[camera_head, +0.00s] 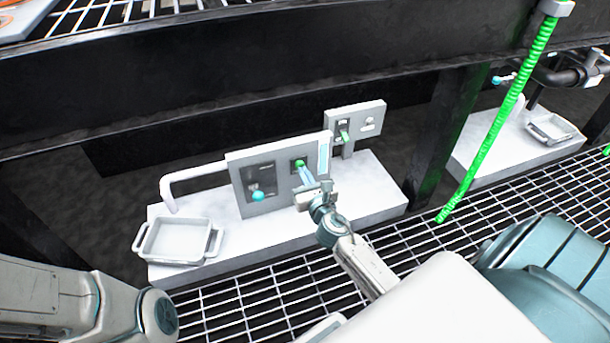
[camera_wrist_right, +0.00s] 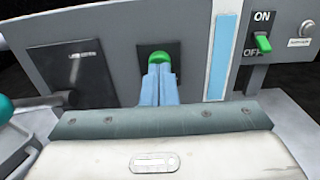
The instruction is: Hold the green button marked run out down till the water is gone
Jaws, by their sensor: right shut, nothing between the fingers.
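The green button (camera_head: 299,163) sits on a dark square plate on the grey panel (camera_head: 240,165). It also shows in the right wrist view (camera_wrist_right: 162,57), where its label is not legible. My right gripper (camera_head: 303,172) is shut and empty, its two blue fingertips (camera_wrist_right: 160,72) together at the button. They seem to touch its lower front; how far it is pressed I cannot tell. A light-blue vertical strip (camera_wrist_right: 222,60) stands right of the button, blue over its visible length. Of my left arm only a link shows at the lower left; its gripper is out of view.
A white tray (camera_head: 150,252) with handles sits under a white spout (camera_head: 180,178). A teal knob (camera_head: 258,196) is on the panel's left part. A smaller panel (camera_head: 372,112) behind carries a green ON/OFF switch (camera_wrist_right: 263,43). A green hose (camera_head: 500,120) hangs at the right.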

